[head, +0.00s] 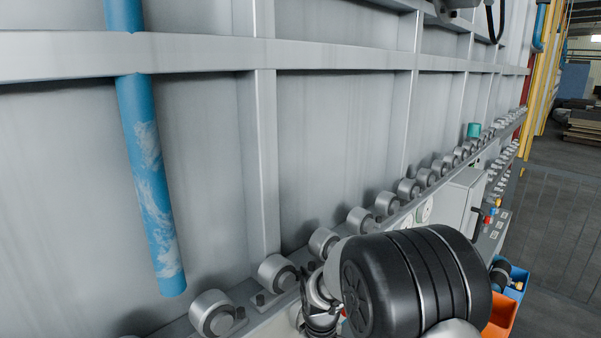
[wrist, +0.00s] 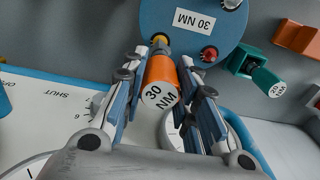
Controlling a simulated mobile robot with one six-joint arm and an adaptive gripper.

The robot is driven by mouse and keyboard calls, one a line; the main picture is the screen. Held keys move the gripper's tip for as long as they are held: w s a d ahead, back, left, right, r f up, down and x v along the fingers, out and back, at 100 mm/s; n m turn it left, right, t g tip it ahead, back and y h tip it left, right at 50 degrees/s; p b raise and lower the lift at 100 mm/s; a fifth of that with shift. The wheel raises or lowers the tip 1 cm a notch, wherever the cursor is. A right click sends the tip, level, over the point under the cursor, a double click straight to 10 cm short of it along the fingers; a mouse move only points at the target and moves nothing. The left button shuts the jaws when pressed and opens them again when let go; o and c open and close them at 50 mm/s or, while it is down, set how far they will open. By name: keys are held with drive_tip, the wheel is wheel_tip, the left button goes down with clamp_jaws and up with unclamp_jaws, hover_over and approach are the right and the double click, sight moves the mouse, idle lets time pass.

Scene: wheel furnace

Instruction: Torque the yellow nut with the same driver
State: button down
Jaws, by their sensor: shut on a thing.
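In the wrist view, my gripper (wrist: 166,76) is shut on the orange driver (wrist: 163,72), whose white end cap reads 30 NM. The driver points away from me toward a blue round plate (wrist: 165,18) labelled 30 NM. The yellow nut (wrist: 160,39) shows just past the driver's far end, partly covered by it. They line up closely, but I cannot tell whether the driver is seated on the nut. In the head view, my arm hides the gripper and nuts.
In the wrist view, a teal driver (wrist: 265,79) marked 20 NM is at the right, by a teal holder (wrist: 244,60). An orange holder (wrist: 293,37) looks empty. A panel with dials (wrist: 30,110) lies below. In the head view, a roller-lined ledge (head: 268,302) runs along the grey wall.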

drive_tip(key=shift+r+p, duration=1.85)
drive_tip(key=shift+r, duration=0.8)
